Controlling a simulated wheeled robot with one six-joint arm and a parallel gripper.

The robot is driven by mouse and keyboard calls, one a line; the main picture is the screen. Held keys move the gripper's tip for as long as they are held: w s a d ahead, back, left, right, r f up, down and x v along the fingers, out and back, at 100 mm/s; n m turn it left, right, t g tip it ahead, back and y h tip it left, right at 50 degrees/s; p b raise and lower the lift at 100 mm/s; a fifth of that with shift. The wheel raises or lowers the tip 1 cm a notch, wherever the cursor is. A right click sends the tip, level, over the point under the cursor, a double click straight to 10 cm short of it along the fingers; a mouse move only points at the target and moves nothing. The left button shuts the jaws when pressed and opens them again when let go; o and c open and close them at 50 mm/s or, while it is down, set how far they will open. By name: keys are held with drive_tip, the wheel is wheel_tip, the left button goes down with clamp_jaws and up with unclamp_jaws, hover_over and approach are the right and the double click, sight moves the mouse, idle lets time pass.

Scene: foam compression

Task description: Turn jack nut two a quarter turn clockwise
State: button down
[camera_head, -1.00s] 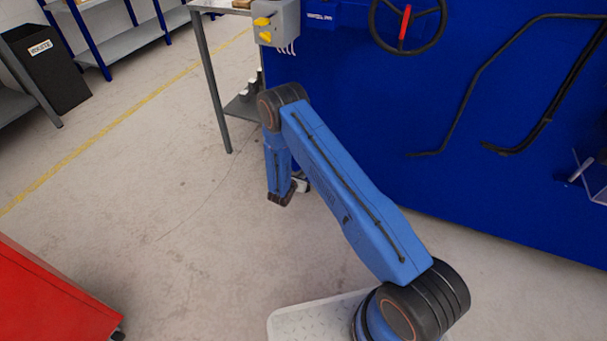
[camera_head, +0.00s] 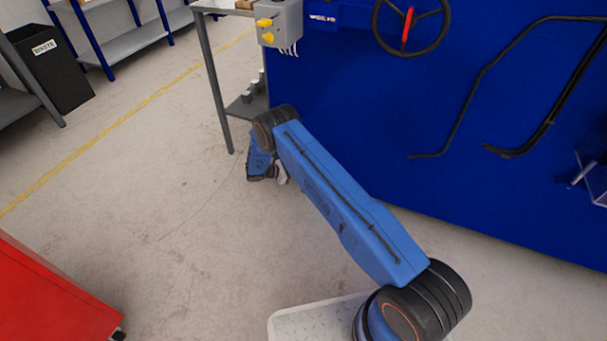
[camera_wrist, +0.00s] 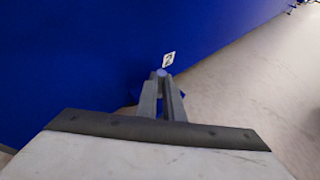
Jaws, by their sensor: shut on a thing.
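In the wrist view my gripper (camera_wrist: 163,82) reaches towards the foot of the blue machine wall, its two grey fingers close together. They are shut on a small roundish grey-blue piece, jack nut two (camera_wrist: 162,73), at their tips. In the head view my gripper is mostly hidden behind my own arm, low by the machine's left end.
The blue machine (camera_head: 400,130) carries a handwheel (camera_head: 410,25) and dark hoses (camera_head: 470,100). A grey table (camera_head: 207,75) with a low shelf stands left of it. A red cabinet (camera_head: 50,295) is at the lower left. Open floor (camera_head: 180,210) lies between.

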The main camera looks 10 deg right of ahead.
drive_tip(key=shift+w+m+g, duration=0.2)
drive_tip(key=shift+m+g, duration=0.85)
drive_tip(key=shift+g, duration=0.15)
drive_tip(key=shift+w+m+g, duration=0.2)
drive_tip(key=shift+m+g, duration=0.85)
drive_tip(key=shift+g, duration=0.15)
drive_tip(key=c, duration=1.9)
unclamp_jaws()
drive_tip(key=v, duration=1.7)
drive_tip(key=shift+w, duration=0.25)
drive_tip(key=shift+a, duration=0.1)
